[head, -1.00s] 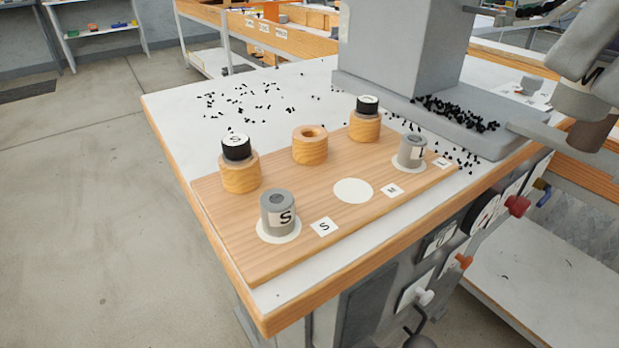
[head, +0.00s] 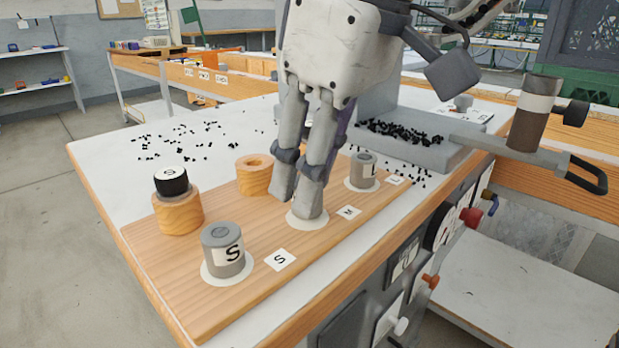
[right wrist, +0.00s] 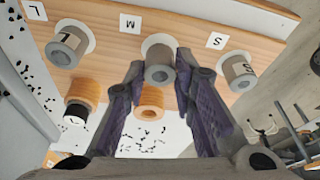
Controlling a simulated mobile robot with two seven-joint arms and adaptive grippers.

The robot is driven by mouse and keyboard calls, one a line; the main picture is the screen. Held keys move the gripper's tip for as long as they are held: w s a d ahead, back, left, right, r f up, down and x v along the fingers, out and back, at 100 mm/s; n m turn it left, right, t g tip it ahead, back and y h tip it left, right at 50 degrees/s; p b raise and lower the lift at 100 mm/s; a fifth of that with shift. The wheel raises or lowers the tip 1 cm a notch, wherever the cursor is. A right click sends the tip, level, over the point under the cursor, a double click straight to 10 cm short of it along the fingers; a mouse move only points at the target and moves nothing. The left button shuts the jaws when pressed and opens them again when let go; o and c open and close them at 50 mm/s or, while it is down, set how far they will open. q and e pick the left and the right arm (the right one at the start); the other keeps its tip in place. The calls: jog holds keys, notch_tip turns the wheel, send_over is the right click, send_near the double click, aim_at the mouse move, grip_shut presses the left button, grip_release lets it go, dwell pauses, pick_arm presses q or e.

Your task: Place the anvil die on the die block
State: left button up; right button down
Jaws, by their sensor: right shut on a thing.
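My right gripper (head: 308,200) is down over the middle white spot (head: 299,223) of the wooden board, by the M label. Its fingers are shut on a grey anvil die (right wrist: 159,66), which stands on or just over that spot; contact is unclear. The die's letter is hidden. A grey die marked S (head: 223,250) stands on the near spot and another marked L (head: 363,171) on the far spot. A brown post with a pale band (head: 533,108) and a black side knob, perhaps the die block, stands on the press arm at right, with nothing seen on top. My left gripper is out of view.
A black-capped wooden holder (head: 178,213) and an empty wooden ring holder (head: 254,175) stand behind the dies. Another capped holder (right wrist: 79,98) shows in the right wrist view. Black eyelets lie by the press base (head: 430,153). Levers stick out along the table's front.

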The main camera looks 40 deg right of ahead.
jog(key=shift+f, duration=0.15)
jog(key=shift+f, duration=0.1)
jog(key=c, duration=1.3)
grip_release()
jog(key=shift+c, duration=0.2)
jog(key=shift+r, duration=0.3)
jog(key=p+v, duration=0.3)
jog(key=v, duration=0.8)
jog(key=shift+s+r, duration=0.2)
jog(key=shift+r, duration=0.15)
